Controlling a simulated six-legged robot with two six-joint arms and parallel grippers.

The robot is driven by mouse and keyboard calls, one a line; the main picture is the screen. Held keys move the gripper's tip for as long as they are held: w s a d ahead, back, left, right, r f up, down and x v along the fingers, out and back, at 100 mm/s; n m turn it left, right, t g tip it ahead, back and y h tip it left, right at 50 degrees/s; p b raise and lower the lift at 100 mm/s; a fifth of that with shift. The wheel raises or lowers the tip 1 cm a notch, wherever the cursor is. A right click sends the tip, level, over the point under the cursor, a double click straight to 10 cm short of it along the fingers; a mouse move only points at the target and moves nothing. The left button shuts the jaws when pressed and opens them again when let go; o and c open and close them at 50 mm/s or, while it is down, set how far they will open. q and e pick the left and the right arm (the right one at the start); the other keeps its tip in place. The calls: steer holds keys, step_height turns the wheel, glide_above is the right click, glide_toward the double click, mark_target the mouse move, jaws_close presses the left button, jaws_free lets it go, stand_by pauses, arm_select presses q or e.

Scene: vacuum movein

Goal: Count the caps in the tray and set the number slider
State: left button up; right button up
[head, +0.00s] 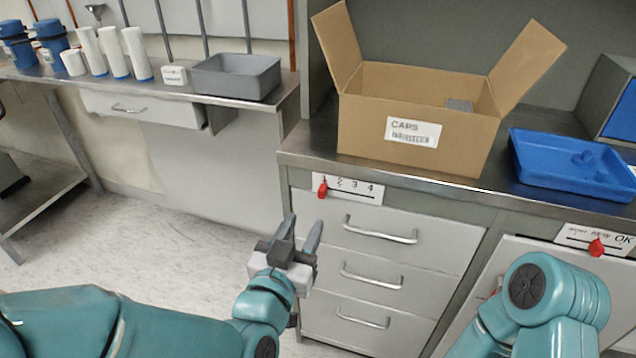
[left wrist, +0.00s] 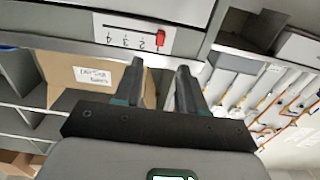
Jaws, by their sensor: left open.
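The number slider (head: 344,188) is a white strip marked 1 to 4 on the counter's front edge. Its red knob (head: 322,189) sits at the left end, by the 1. In the left wrist view the strip (left wrist: 128,30) appears upside down, with the red knob (left wrist: 165,40) by the 1. A blue tray (head: 560,180) on the counter holds low blue shapes, whose number I cannot tell. My left gripper (head: 304,222) is open and empty, below and left of the knob, apart from it. My right gripper is out of view; only its arm shows.
An open cardboard box (head: 370,143) labelled CAPS stands behind the slider. A second slider (head: 590,240) with a red knob is at the right. Drawers with handles (head: 380,230) lie below the counter. A grey bin (head: 236,78) sits on the left shelf.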

mark_target(321, 195)
arm_select(q)
steer(key=x, duration=0.9)
steer(key=shift+f, duration=0.35)
